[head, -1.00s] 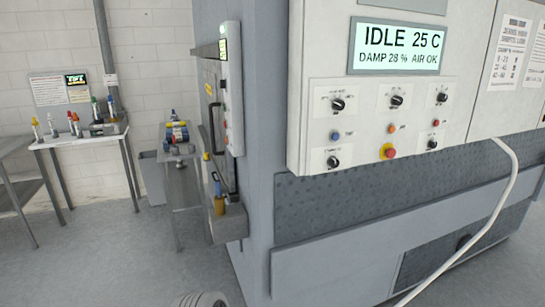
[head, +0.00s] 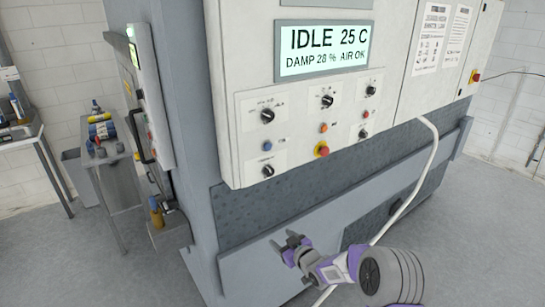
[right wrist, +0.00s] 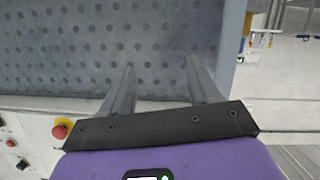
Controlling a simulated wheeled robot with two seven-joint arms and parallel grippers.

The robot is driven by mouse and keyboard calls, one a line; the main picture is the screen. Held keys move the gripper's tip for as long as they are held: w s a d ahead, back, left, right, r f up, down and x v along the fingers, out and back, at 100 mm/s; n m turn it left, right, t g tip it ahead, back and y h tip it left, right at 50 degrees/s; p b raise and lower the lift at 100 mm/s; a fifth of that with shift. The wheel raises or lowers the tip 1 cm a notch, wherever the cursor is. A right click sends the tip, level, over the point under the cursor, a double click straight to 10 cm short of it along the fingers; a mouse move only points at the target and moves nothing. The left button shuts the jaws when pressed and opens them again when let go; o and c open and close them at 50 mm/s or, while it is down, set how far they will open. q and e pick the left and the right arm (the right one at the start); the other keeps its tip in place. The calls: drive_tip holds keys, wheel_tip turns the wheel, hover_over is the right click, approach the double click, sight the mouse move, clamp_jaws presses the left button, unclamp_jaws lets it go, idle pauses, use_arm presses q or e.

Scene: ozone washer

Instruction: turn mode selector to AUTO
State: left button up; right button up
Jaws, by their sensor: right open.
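The white control panel (head: 300,128) on the grey machine carries several black rotary knobs, such as the upper left knob (head: 267,116), the upper middle knob (head: 327,101) and the lower left knob (head: 268,170). Their labels are too small to read, so I cannot tell which is the mode selector. The display (head: 325,50) reads IDLE 25 C, DAMP 28 %, AIR OK. My right gripper (head: 287,243) is open and empty, below the panel and apart from it. In the right wrist view its two fingers (right wrist: 162,75) stand apart before the dimpled grey lower face. My left gripper is out of view.
A red emergency button (head: 321,149) sticks out of the panel's lower middle; it also shows in the right wrist view (right wrist: 61,129). A white hose (head: 414,180) hangs down right of the panel. A side table (head: 108,160) stands at left. The floor at right is clear.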

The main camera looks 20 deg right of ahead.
sight(271, 173)
drive_tip(key=w+d+r+n+t+y+p, duration=0.1)
drive_tip(key=w+r+n+t, duration=0.1)
drive_tip(key=r, duration=0.7)
drive_tip(key=w+d+r+n+t+y+p, duration=0.1)
drive_tip(key=w+r+n+p, duration=0.1)
drive_tip(key=r, duration=0.8)
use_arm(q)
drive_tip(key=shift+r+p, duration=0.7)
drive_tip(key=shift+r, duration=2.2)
use_arm(e)
drive_tip(key=shift+x, duration=3.55)
drive_tip(key=shift+c, duration=0.2)
drive_tip(key=c, duration=1)
